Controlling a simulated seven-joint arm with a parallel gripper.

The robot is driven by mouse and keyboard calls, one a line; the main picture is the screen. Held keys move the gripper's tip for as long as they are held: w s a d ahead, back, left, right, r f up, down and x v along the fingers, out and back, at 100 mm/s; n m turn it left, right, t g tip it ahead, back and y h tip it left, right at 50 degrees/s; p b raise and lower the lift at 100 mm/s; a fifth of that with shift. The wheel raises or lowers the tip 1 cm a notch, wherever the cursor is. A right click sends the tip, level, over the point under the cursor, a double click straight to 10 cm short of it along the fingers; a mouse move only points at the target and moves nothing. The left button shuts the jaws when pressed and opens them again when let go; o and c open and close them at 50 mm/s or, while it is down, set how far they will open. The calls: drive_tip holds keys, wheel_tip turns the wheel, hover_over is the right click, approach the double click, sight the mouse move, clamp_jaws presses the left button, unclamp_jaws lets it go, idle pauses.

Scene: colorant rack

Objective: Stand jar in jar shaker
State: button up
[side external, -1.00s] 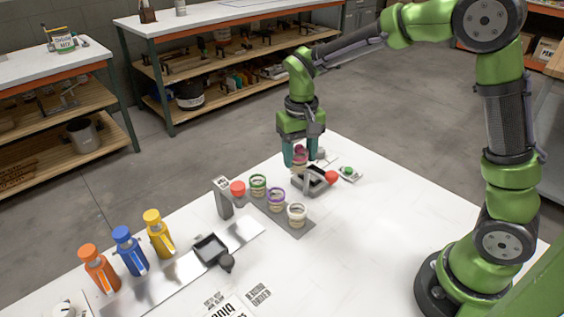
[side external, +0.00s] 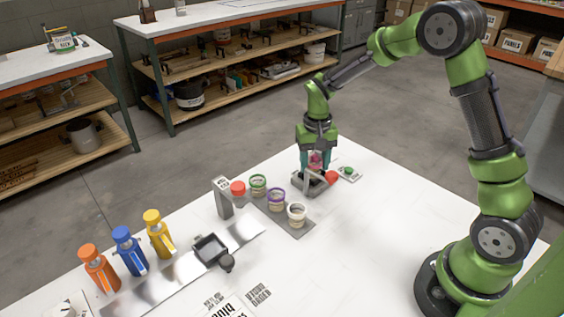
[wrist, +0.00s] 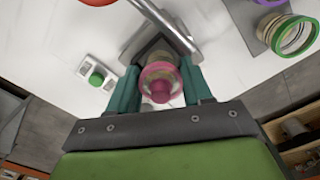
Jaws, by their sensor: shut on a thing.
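The jar (wrist: 160,82) has a magenta rim and lid knob, and shows between my gripper's teal fingers in the wrist view. In the side view the jar (side external: 315,160) is partly hidden by the fingers. My gripper (side external: 315,168) is shut on it and points down over the jar shaker. The jar shaker (side external: 300,187) is a dark grey base with a pale metal bar and a red knob (side external: 332,178). The jar appears upright at the shaker's cradle. Whether its bottom touches the base is hidden.
A grey rack (side external: 294,230) holds jars with green, purple and white rims, left of the shaker. A small panel with a green button (side external: 348,170) lies right of it. Orange, blue and yellow bottles (side external: 122,250) stand at front left. The table's right side is clear.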

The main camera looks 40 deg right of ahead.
drive_tip(key=shift+f, duration=0.35)
drive_tip(key=o, duration=1)
drive_tip(key=shift+o, duration=0.2)
wheel_tip(320, 180, up, 12)
drive_tip(key=shift+r, duration=0.15)
drive_tip(key=s+a+r+n+t+y, duration=0.1)
drive_tip(key=s+a+r+t, duration=0.2)
drive_tip(key=s, duration=0.6)
drive_tip(key=s+a+r+n+t+y, duration=0.1)
drive_tip(key=s+a+r+t, duration=0.3)
drive_tip(key=s, duration=0.6)
drive_tip(key=shift+a+r+n, duration=0.3)
